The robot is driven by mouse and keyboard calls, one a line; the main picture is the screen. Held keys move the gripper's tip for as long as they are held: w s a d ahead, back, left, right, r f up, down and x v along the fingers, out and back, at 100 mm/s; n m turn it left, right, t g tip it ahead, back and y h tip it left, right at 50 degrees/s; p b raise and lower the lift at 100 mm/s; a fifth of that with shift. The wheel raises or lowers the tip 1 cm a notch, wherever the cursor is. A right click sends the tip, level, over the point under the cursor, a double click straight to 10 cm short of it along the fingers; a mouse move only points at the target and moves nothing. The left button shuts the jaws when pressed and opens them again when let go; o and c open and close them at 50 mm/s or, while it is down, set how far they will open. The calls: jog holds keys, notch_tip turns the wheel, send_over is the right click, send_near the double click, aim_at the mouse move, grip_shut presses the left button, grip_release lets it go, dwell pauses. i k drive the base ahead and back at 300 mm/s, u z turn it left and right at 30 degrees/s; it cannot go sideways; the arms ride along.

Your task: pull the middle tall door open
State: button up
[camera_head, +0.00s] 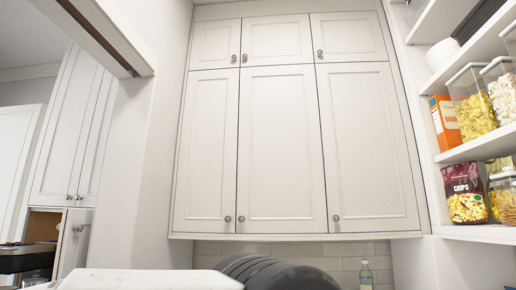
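The middle tall door (281,150) is a white panelled door in the wall cabinet, between a left tall door (206,150) and a right tall door (367,150). It looks shut, flush with its neighbours. Its small round knob (241,219) is at its lower left corner, close beside the left door's knob (228,219). The right door's knob (336,218) is at that door's lower left corner. My gripper's fingers do not show. White and dark ribbed parts, which look like my arm, show at the bottom edge, below the cabinet and apart from the knobs in the picture.
Three short doors (276,40), also shut, sit above the tall ones. Open shelves (480,147) with food containers stand at the right. A clear bottle (366,277) stands below the cabinet. A white wall (155,140) is at the left. Nothing blocks the doors' fronts.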

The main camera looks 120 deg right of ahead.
aim_at(281, 182)
jog(key=z, duration=4.25)
jog(key=k, duration=1.2)
jog(key=u, duration=0.85)
jog(key=i, duration=1.25)
jog(key=z, duration=0.8)
